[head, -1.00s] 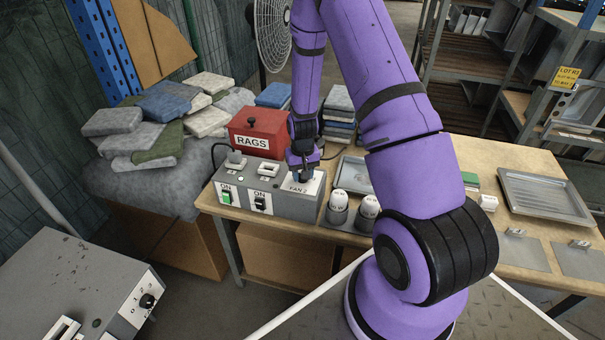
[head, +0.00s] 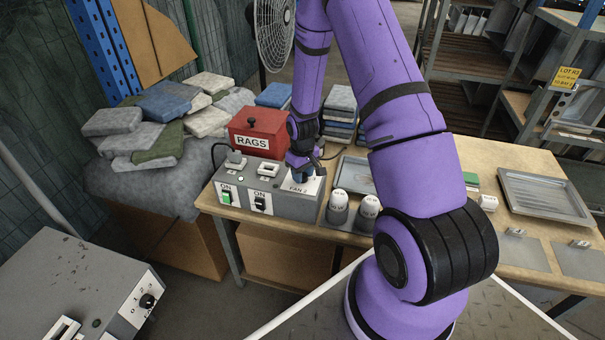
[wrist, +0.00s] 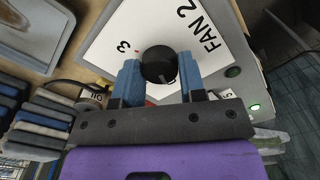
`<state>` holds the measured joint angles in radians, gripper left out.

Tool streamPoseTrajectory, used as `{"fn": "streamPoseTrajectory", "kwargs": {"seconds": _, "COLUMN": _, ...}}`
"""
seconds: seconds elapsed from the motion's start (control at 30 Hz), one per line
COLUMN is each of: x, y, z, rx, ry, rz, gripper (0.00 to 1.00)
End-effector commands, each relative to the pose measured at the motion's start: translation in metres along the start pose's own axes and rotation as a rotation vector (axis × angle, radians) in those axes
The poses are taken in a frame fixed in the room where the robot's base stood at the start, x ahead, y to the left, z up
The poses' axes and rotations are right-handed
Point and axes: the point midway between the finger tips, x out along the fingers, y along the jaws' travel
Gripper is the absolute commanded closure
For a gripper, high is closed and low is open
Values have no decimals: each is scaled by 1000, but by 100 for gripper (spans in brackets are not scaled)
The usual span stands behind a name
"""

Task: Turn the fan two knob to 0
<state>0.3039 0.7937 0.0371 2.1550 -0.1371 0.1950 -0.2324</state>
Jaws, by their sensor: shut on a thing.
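The FAN 2 knob is a round black knob (wrist: 159,64) on a white panel (wrist: 120,45) marked "FAN 2", with a "3" beside the knob in the wrist view. My gripper (wrist: 160,76) is shut on it, with one blue finger on each side. In the head view my gripper (head: 301,175) is over the right end of the grey control box (head: 290,207) and hides the knob. The knob's pointer setting cannot be read clearly, and the 0 mark is not visible.
A red RAGS box (head: 258,140) stands behind. White-topped cups (head: 338,206) stand close on the right. A standing fan (head: 273,35) is at the back. A grey tray (head: 545,196) lies farther right.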

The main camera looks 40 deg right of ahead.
Motion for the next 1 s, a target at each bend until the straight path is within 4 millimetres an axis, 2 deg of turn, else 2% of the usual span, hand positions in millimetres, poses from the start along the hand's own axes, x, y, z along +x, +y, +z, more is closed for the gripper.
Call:
{"fn": "streamPoseTrajectory", "kwargs": {"seconds": 0.23, "x": 0, "y": 0, "z": -1, "rx": -1, "ry": 2, "rz": 1, "gripper": 86}}
{"fn": "streamPoseTrajectory", "kwargs": {"seconds": 0.27, "x": 0, "y": 0, "z": -1, "rx": -1, "ry": 2, "rz": 1, "gripper": 58}}
{"fn": "streamPoseTrajectory", "kwargs": {"seconds": 0.3, "x": 0, "y": 0, "z": -1, "rx": -1, "ry": 2, "rz": 1, "gripper": 49}}
{"fn": "streamPoseTrajectory", "kwargs": {"seconds": 0.37, "x": 0, "y": 0, "z": 0, "rx": -1, "ry": 1, "rz": 1, "gripper": 37}}
{"fn": "streamPoseTrajectory", "kwargs": {"seconds": 0.73, "x": -4, "y": 0, "z": 0, "rx": 0, "ry": 1, "rz": 0, "gripper": 37}}
{"fn": "streamPoseTrajectory", "kwargs": {"seconds": 0.87, "x": -19, "y": 1, "z": -1, "rx": 1, "ry": 4, "rz": 1, "gripper": 37}}
{"fn": "streamPoseTrajectory", "kwargs": {"seconds": 1.0, "x": -43, "y": 1, "z": -1, "rx": 1, "ry": 5, "rz": 2, "gripper": 37}}
